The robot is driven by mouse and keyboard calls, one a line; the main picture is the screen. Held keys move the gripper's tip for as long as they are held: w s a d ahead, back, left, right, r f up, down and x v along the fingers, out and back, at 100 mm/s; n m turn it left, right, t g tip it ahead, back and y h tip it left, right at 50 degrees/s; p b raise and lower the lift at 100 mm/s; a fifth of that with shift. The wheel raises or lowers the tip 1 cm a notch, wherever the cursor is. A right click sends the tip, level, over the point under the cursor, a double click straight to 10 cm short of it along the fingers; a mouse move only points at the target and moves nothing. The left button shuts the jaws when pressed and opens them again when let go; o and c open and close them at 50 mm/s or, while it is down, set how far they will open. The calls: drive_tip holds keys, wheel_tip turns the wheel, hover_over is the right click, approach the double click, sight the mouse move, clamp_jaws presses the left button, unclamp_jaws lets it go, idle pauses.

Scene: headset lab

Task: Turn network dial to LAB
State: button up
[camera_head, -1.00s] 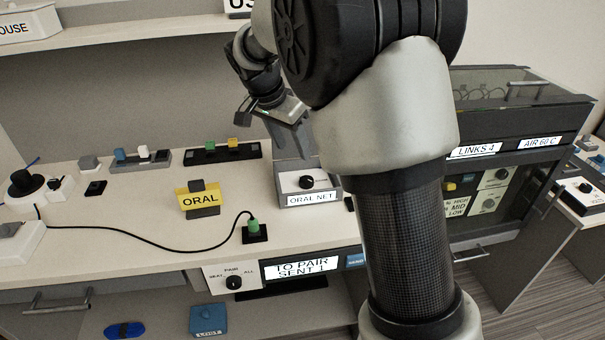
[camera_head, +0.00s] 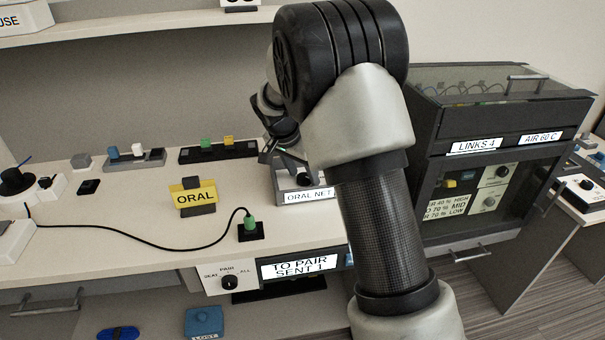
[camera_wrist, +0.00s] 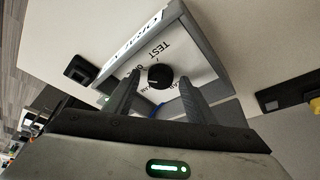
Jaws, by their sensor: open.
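The network dial box (camera_head: 312,197), labelled ORAL NET, stands on the counter, partly behind my arm. Its black round knob (camera_wrist: 160,77) shows in the wrist view on a white face with printed words; TEST is legible, the others are partly covered or too small. A white line on the knob points toward the picture's left. My gripper (camera_wrist: 158,80) is open, with one finger on each side of the knob in the wrist view and gaps between. I cannot tell whether the fingertips are level with the knob or above it.
A yellow ORAL sign (camera_head: 195,198) and a green plug (camera_head: 250,224) on a black cable stand left of the box. A switch strip (camera_head: 218,152) lies behind. A glass-fronted cabinet (camera_head: 500,150) stands at right. A small black socket (camera_wrist: 78,70) sits beside the box.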

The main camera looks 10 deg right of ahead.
drive_tip(key=c, duration=1)
drive_tip(key=shift+c, duration=0.2)
